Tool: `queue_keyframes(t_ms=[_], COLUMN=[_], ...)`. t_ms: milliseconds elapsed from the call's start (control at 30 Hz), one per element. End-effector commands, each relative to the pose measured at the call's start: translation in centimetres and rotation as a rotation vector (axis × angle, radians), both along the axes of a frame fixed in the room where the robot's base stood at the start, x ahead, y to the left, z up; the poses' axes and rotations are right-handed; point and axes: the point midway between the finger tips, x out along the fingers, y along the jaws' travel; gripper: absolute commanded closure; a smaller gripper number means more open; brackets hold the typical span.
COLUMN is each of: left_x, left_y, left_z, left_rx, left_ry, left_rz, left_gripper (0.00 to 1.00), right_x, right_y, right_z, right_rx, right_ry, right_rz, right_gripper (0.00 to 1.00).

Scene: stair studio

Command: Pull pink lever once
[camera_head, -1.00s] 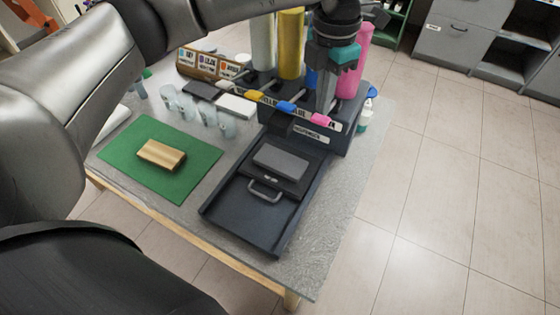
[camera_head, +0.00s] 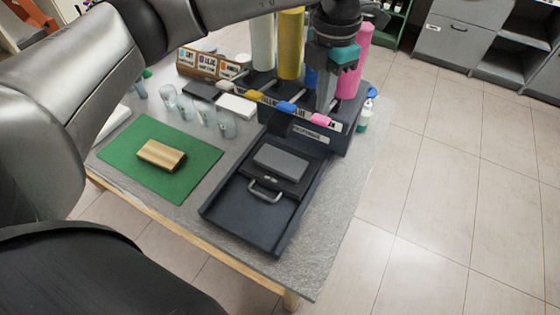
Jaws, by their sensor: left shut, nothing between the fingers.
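The pink lever (camera_head: 321,119) is a small pink tab at the right end of a row of coloured levers on the front of the dark dispenser (camera_head: 348,133). A pink cylinder (camera_head: 352,75) stands behind it. My left gripper (camera_head: 325,108) points down from above, its fingers shut and empty, with the tips right at or just behind the pink lever. I cannot tell whether they touch it. My right gripper is not in view.
White, yellow (camera_head: 254,94) and blue (camera_head: 286,107) levers line the dispenser to the left. A dark tray (camera_head: 235,218) with a handled block (camera_head: 265,190) lies in front. Several clear cups (camera_head: 206,116) and a green mat (camera_head: 124,151) are further left.

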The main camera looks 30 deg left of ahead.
Motion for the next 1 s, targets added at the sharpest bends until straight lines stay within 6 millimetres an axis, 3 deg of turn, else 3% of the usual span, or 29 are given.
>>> queue_keyframes(t_ms=[467, 1000], left_x=[0.0, 0.0], left_y=[0.0, 0.0], left_z=[-0.1, -2.2], left_rx=[0.000, 0.000], left_ry=[0.000, 0.000], left_rz=[0.000, 0.000], left_gripper=[1.00, 1.00], right_x=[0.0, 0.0], right_y=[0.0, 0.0], right_z=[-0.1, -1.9], right_rx=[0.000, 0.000], right_ry=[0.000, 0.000], right_rz=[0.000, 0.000], right_gripper=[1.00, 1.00])
